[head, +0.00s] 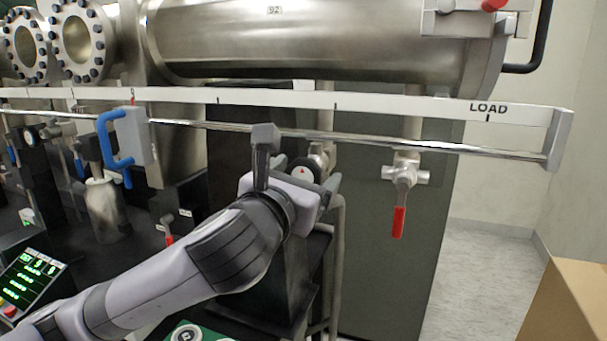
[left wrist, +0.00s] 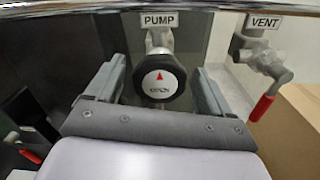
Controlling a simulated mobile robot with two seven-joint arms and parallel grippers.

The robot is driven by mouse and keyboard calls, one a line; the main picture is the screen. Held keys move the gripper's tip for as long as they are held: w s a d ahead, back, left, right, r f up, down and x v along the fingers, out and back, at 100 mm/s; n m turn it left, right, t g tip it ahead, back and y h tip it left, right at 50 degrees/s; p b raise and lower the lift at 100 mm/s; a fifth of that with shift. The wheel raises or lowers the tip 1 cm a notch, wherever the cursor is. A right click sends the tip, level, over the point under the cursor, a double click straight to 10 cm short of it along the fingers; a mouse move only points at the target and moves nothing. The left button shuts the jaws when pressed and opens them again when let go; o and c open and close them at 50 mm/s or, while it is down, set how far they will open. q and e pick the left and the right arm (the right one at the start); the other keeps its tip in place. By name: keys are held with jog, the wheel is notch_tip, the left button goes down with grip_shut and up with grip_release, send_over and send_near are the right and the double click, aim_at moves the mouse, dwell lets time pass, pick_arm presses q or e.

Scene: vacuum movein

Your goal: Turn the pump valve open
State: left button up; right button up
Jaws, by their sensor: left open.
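The pump valve has a round black knob with a white face and a red arrow; the knob (left wrist: 160,84) sits under a PUMP label (left wrist: 159,20) in the left wrist view. In the head view the knob (head: 303,174) is partly hidden by my left gripper. My left gripper (head: 300,160) is open in front of the valve. In the left wrist view its two fingers (left wrist: 157,85) stand on either side of the knob, with a gap on each side. Whether the fingertips reach past the knob is hard to tell. My right gripper is not in view.
A vent valve (head: 404,185) with a red handle hangs to the right, labelled VENT (left wrist: 264,22) in the wrist view. A metal rail (head: 380,143) with a blue-handled slider (head: 128,140) runs above my gripper. A cardboard box (head: 570,300) stands at lower right.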

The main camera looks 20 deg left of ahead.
pick_arm(q)
jog(key=c, duration=1)
jog(key=shift+c, duration=0.2)
